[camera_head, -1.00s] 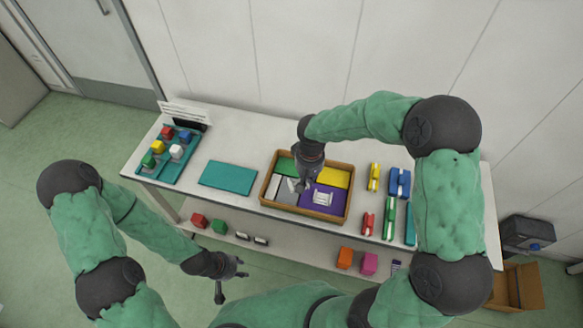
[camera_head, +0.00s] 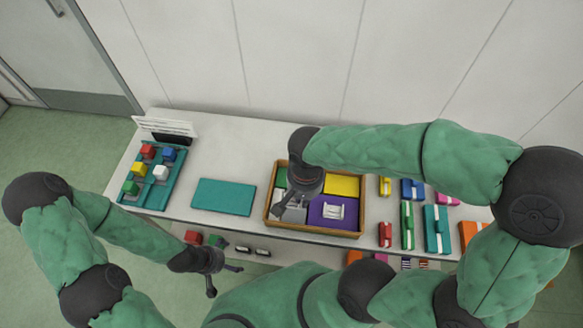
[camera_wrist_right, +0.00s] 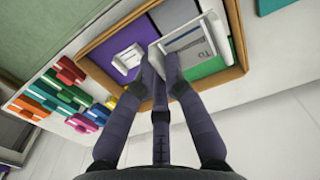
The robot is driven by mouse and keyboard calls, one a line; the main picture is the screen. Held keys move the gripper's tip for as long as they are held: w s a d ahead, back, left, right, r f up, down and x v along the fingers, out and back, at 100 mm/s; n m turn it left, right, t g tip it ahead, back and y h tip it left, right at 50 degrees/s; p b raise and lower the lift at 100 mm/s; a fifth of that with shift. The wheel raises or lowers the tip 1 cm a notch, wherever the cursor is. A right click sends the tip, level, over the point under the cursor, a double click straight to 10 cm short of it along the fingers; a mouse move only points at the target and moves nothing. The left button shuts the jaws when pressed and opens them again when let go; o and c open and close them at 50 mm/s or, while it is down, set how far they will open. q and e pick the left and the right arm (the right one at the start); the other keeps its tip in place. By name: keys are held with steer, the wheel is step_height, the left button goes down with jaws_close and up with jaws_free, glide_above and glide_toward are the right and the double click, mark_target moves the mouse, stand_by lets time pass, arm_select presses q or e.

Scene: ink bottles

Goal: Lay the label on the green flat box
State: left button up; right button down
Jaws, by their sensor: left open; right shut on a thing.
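My right gripper (camera_head: 284,208) is over the left part of a shallow wooden tray (camera_head: 267,205). In the right wrist view its fingertips (camera_wrist_right: 160,72) are shut on the edge of a white label (camera_wrist_right: 190,45) with dark print. The label lies over the grey flat box (camera_wrist_right: 172,14), close to the green flat box (camera_wrist_right: 206,66). I cannot tell whether it touches either. In the head view the green flat box (camera_head: 281,177) is partly hidden by my right gripper. My left gripper (camera_head: 225,279) is open and empty in front of the table.
The tray also holds a yellow flat box (camera_head: 343,185) and a purple one (camera_head: 320,221) with a white label (camera_head: 334,211) on it. A teal slab (camera_head: 224,197) and a rack of coloured cubes (camera_head: 160,190) stand to the left. Coloured bottles or boxes stand to the right.

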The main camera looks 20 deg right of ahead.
steer(key=w+d+f+b, duration=0.1)
steer(key=w+d+f, duration=0.1)
steer(key=w+f, duration=0.1)
steer(key=w+d+f+b, duration=0.1)
steer(key=w+d+f, duration=0.2)
steer(key=w, duration=0.1)
steer(key=w+d+f+b, duration=0.2)
steer(key=w+f, duration=0.1)
steer(key=shift+w+d, duration=0.15)
steer(key=shift+w, duration=0.15)
steer(key=shift+w+d+f, duration=0.15)
steer(key=shift+w+f, duration=0.05)
steer(key=shift+f, duration=0.2)
steer(key=shift+w+f+b, duration=0.15)
steer(key=shift+f+b, duration=0.5)
steer(key=shift+f, duration=0.9)
